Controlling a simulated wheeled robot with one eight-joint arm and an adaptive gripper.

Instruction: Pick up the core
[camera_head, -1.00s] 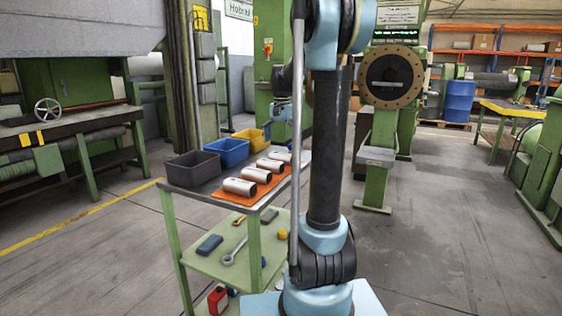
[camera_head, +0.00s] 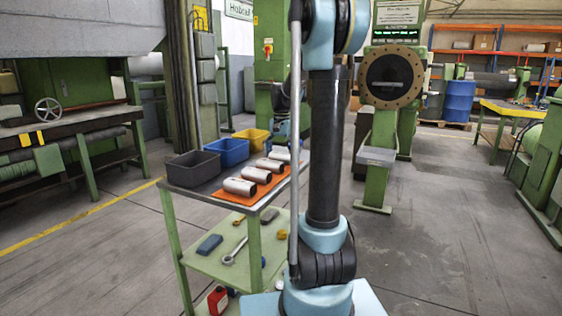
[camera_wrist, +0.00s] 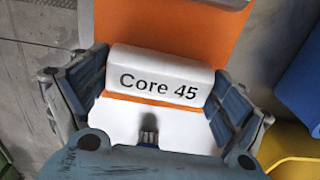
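A pale core (camera_wrist: 160,77) marked "Core 45" lies crosswise in the wrist view over an orange mat (camera_wrist: 165,25). My gripper (camera_wrist: 163,86) is open, with one finger beyond the left end of the label face and the other beyond the right. Whether either finger touches the core, I cannot tell. My gripper is largely hidden behind my arm there.
A cart top (camera_head: 186,185) carries the mat and grey (camera_head: 193,167), blue (camera_head: 228,151) and yellow (camera_head: 252,139) bins behind it. In the wrist view the blue bin (camera_wrist: 303,80) and yellow bin (camera_wrist: 290,150) are close to the right finger. A lower shelf (camera_head: 205,264) holds tools.

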